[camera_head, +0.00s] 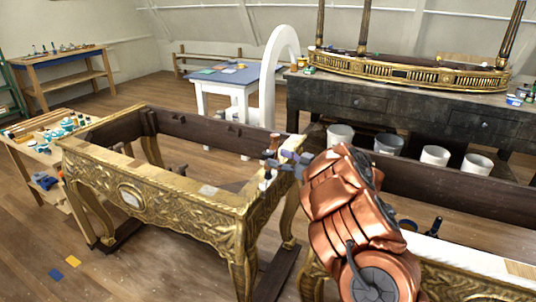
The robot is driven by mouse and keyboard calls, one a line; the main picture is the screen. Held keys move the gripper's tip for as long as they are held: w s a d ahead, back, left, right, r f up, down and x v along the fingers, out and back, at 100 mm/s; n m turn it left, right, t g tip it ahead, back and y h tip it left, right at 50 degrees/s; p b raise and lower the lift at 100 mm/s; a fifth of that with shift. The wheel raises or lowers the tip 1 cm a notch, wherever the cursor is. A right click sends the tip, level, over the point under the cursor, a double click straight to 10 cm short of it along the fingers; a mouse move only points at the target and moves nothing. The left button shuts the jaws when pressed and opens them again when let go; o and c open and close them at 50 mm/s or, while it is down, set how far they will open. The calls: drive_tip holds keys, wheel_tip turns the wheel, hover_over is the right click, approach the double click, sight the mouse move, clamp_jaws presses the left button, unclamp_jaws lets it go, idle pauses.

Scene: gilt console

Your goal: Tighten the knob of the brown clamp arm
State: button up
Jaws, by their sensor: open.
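The gilt console frame (190,198) stands in the middle of the head view, with carved gold sides and dark inner rails. A small brown upright piece (272,139), perhaps the clamp arm or its knob, shows at the frame's right corner. It is too small to tell its parts apart. My gripper (283,162) is open at that corner, close to the brown piece. I cannot tell whether they touch. My copper-coloured arm reaches in from the lower right and hides part of the corner.
A second gilt piece with a pale top (455,255) stands at the lower right. A dark workbench (400,108) with white buckets (388,143) below is behind. A wooden bench (30,160) with small items is at left. The floor at lower left is mostly clear.

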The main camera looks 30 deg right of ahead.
sight(273, 156)
drive_tip(key=shift+x, duration=2.4)
drive_tip(key=shift+c, duration=0.3)
drive_tip(key=c, duration=1.1)
